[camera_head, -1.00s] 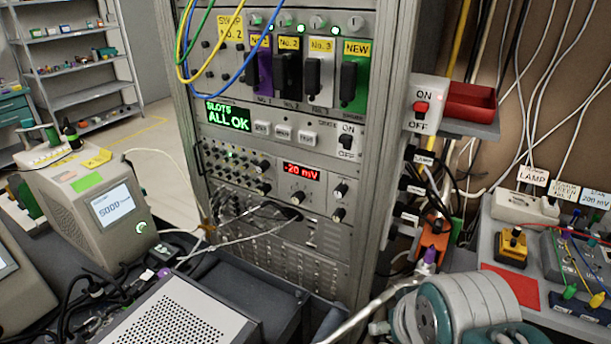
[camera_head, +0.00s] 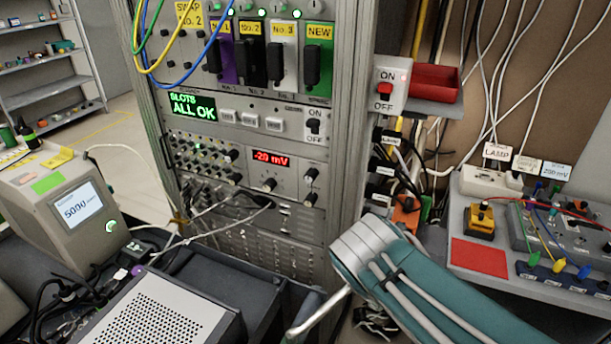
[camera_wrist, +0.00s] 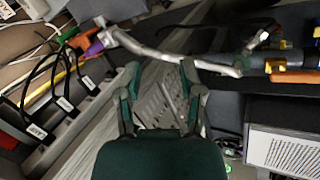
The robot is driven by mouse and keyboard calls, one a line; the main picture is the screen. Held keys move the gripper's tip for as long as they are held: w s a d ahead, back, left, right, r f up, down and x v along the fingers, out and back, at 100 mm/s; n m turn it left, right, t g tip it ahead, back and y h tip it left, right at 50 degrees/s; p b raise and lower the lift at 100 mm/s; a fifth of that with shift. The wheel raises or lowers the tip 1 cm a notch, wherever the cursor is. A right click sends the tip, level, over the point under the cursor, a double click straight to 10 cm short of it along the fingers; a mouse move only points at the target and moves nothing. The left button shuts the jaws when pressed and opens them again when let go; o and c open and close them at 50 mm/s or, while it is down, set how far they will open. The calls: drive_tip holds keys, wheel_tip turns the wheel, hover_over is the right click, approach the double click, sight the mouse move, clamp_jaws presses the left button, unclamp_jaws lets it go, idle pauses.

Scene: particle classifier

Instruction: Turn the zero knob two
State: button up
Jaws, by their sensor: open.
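The rack's meter panel has a red mV display (camera_head: 271,157) and several black knobs: a centre knob (camera_head: 269,184), an upper right knob (camera_head: 311,175) and a lower right knob (camera_head: 310,200). Their labels are too small to read, so I cannot tell which is zero knob two. In the wrist view my gripper (camera_wrist: 160,67) is open, its two fingers apart with nothing seen held between them. No knob shows clearly there. In the head view my teal and grey arm lies at the lower right, and my gripper cannot be made out.
A bent silver bar (camera_wrist: 170,55) crosses beyond my fingertips in the wrist view. A perforated metal box (camera_head: 180,310) stands before the rack. The ON/OFF switch box (camera_head: 391,84) and red tray (camera_head: 436,82) are on its right. A grey bench with cables (camera_head: 590,235) is at right.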

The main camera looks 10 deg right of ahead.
drive_tip(key=w+n+h, duration=0.4)
drive_tip(key=w+n, duration=0.1)
drive_tip(key=n, duration=0.1)
drive_tip(key=n+t+h, duration=0.2)
drive_tip(key=n+t, duration=0.9)
drive_tip(key=n, duration=0.7)
approach(308, 180)
drive_tip(key=x, duration=1.1)
drive_tip(key=shift+a, duration=0.1)
clamp_jaws()
